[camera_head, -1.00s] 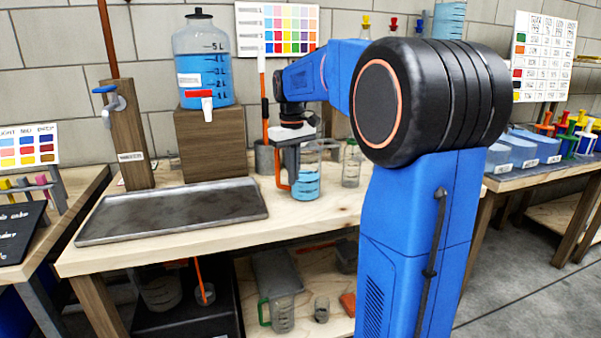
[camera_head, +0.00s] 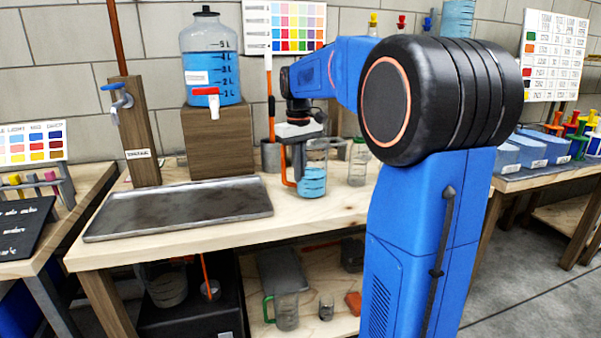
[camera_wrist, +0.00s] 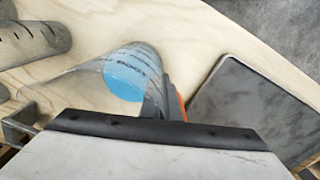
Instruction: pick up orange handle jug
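The orange handle jug (camera_head: 313,172) stands upright on the wooden bench, clear with blue liquid in its lower part. Its orange handle (camera_head: 286,172) is on the left side. My gripper (camera_head: 299,160) points down at the jug's handle side, its dark fingers next to the handle. In the wrist view the jug (camera_wrist: 128,75) lies just beyond the gripper housing, and a sliver of the orange handle shows beside a grey finger (camera_wrist: 155,98). The fingertips are mostly hidden, so I cannot tell whether they grip the handle.
A grey metal tray (camera_head: 180,208) lies on the bench to the left. A blue-filled dispenser (camera_head: 212,75) stands on a wooden block behind it. A green-handled jug (camera_head: 285,311) is on the shelf below.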

